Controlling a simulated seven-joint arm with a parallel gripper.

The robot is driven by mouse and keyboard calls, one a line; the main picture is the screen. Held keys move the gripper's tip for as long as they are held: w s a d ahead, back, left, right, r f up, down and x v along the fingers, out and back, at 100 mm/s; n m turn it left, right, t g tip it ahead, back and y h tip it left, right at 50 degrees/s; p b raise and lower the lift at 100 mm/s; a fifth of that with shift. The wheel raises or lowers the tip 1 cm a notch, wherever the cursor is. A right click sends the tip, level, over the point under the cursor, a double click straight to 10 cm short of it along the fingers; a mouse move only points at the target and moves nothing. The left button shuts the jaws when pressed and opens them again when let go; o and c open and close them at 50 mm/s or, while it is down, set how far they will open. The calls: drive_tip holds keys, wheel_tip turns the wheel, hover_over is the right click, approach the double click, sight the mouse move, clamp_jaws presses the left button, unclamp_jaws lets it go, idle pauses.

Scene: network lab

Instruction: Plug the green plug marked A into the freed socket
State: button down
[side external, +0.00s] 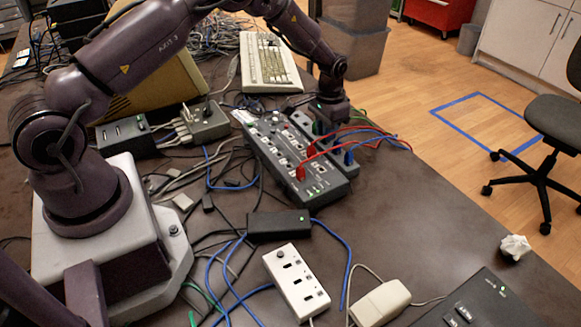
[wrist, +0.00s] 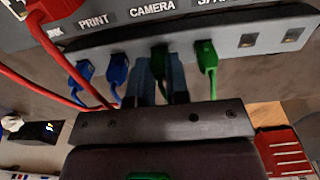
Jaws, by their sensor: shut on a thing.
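My gripper (wrist: 162,72) is shut on a green plug (wrist: 160,58), which sits between its two fingers at the face of the grey socket strip (wrist: 130,47). Whether the plug is seated in a socket there or just in front of it, I cannot tell. A second green plug (wrist: 207,56) is at the strip just to the right. No letter A is readable on either plug. Two empty sockets (wrist: 248,41) (wrist: 292,35) show at the right end of the strip. In the side view my gripper (side external: 333,122) is low over the strip, and its fingertips are mostly hidden.
Two blue plugs (wrist: 83,72) (wrist: 116,68) are left of my gripper, with red cables (wrist: 60,85) crossing nearby. A labelled panel (wrist: 180,18) rises behind the strip, with PRINT and CAMERA readable. The black switch box (side external: 285,150) carries red plugs (side external: 300,172) and loose cables.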

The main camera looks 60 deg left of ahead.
drive_tip(key=shift+r, duration=0.15)
drive_tip(key=shift+r, duration=2)
drive_tip(key=shift+r, duration=0.1)
drive_tip(key=r, duration=0.2)
drive_tip(key=shift+d+r, duration=0.3)
drive_tip(key=shift+d, duration=0.1)
drive_tip(key=s+d+r, duration=0.2)
drive_tip(key=s, duration=0.2)
approach(290, 169)
drive_tip(key=shift+w+a+f, duration=0.1)
drive_tip(key=shift+a+f, duration=0.15)
drive_tip(key=shift+f, duration=0.85)
drive_tip(key=shift+w+a+f, duration=0.1)
drive_tip(key=shift+a+f, duration=0.1)
drive_tip(key=shift+f, duration=0.85)
drive_tip(key=shift+f, duration=0.9)
